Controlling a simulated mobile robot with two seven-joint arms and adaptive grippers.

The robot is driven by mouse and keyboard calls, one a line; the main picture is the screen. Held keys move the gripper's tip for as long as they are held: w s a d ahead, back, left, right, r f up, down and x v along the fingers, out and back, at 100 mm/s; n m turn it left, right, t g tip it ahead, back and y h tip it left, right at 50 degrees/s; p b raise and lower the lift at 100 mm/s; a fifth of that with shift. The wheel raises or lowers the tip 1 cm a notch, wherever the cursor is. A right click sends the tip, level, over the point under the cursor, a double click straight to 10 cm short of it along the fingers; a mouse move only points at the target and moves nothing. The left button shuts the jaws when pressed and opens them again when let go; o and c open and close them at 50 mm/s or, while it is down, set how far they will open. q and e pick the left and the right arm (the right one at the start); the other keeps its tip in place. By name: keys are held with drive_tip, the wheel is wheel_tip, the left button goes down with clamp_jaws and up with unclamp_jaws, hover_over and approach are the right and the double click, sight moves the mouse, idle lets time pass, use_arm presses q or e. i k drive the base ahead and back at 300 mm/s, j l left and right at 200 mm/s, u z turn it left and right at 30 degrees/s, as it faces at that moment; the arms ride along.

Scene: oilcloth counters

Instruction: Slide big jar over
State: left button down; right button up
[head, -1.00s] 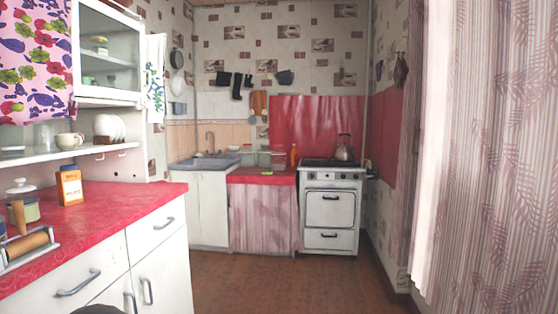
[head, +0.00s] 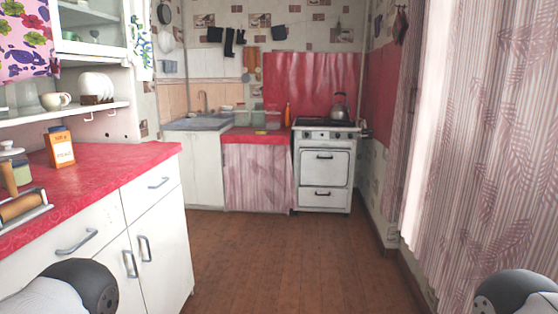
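A lidded jar (head: 21,172) with a pale knobbed lid stands on the red oilcloth counter (head: 110,170) at the left edge of the head view. It is partly cut off by the edge and partly covered by a wooden-handled thing in front. Several small containers (head: 272,120) stand on the far red counter (head: 255,137). I cannot tell which of these is the big jar. Neither of my grippers is in view. Only rounded black-and-white parts of my arms show at the bottom left and bottom right.
A stove (head: 324,170) with a kettle (head: 340,108) and a sink (head: 198,124) are at the back. A curtain (head: 490,150) hangs at right. The brown floor (head: 270,255) between is clear.

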sight(272, 114)
drive_tip(key=i, duration=2.1)
